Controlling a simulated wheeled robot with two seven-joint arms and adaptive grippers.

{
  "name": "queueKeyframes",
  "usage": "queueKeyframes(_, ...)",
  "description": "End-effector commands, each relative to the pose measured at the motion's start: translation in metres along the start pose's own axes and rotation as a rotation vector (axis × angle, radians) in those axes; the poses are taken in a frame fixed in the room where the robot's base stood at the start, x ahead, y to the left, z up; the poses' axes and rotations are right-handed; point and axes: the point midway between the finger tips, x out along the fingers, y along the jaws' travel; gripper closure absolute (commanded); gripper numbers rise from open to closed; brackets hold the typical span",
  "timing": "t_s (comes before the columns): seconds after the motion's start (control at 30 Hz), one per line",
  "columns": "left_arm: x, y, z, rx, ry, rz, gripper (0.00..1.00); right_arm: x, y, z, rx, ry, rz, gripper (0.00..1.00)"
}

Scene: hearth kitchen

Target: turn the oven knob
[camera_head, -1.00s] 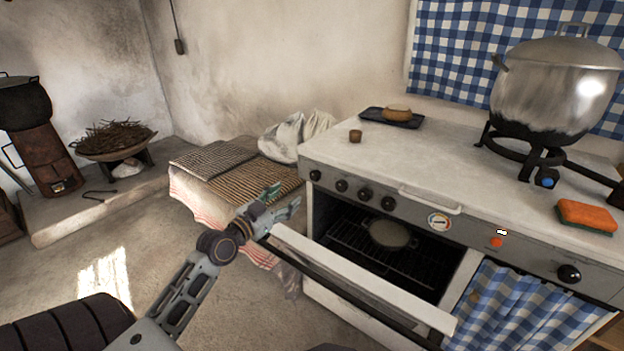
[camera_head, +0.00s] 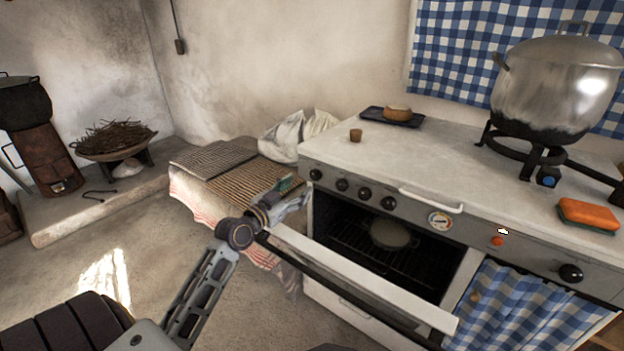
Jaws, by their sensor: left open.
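The white oven (camera_head: 410,165) has a grey front panel with several black knobs. A row of them sits at the left, with one knob (camera_head: 315,174) at the far left end and others (camera_head: 342,184) to its right. Another black knob (camera_head: 570,273) is at the right end, and a round dial (camera_head: 440,221) sits between. The oven door (camera_head: 365,276) is open, tilted down, with a pan (camera_head: 390,234) on the rack inside. My left gripper (camera_head: 294,191) is open and empty, just left of the leftmost knob and apart from it. My right gripper is not in view.
A large steel pot (camera_head: 555,85) stands on a burner ring on the worktop. A low table with woven mats (camera_head: 240,180) stands behind my left gripper. The open door juts out below it.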

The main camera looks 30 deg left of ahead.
Motion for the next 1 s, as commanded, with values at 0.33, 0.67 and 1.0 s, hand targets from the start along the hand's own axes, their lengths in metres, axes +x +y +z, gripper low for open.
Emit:
queueKeyframes(0.33, 0.022, -0.001, 0.001, 0.0, 0.0, -0.002, 0.44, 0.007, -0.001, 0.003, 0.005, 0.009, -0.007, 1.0)
queueKeyframes(0.67, 0.042, -0.001, 0.0, 0.0, 0.001, -0.002, 0.44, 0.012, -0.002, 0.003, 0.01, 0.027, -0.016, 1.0)
queueKeyframes(1.0, 0.064, 0.0, 0.001, -0.001, 0.001, -0.002, 0.44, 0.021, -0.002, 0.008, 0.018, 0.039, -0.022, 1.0)
